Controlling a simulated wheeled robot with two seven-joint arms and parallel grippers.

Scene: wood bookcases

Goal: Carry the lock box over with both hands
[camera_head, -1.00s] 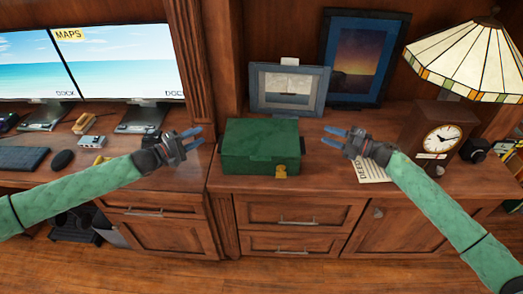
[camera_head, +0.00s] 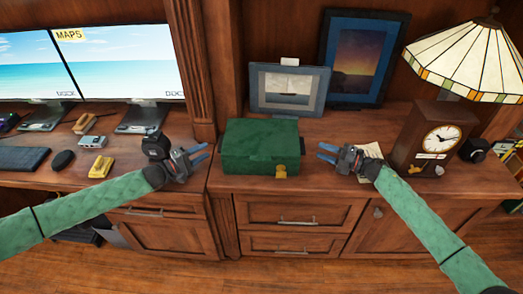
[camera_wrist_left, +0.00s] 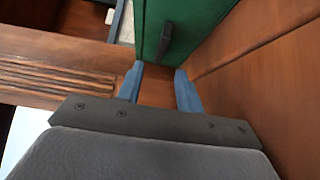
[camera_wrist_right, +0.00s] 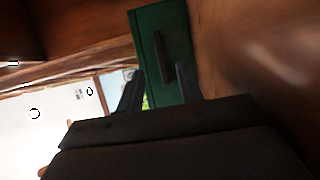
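The green lock box (camera_head: 261,147) sits closed on the wooden counter, with a brass padlock on its front and a dark handle on its side. In the left wrist view the box (camera_wrist_left: 200,25) and its dark side handle lie just beyond the fingertips. My left gripper (camera_head: 203,157) is open and empty, left of the box and apart from it. My right gripper (camera_head: 325,153) is open and empty, a short gap right of the box. In the right wrist view the box (camera_wrist_right: 172,85) and its other handle show between and beyond the fingers.
Framed pictures (camera_head: 289,89) (camera_head: 364,58) stand behind the box. A clock (camera_head: 434,140) and a stained-glass lamp (camera_head: 470,62) are at the right. A paper (camera_head: 371,150) lies by my right gripper. The desk at left holds monitors (camera_head: 125,50), a mouse (camera_head: 62,160) and small items.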

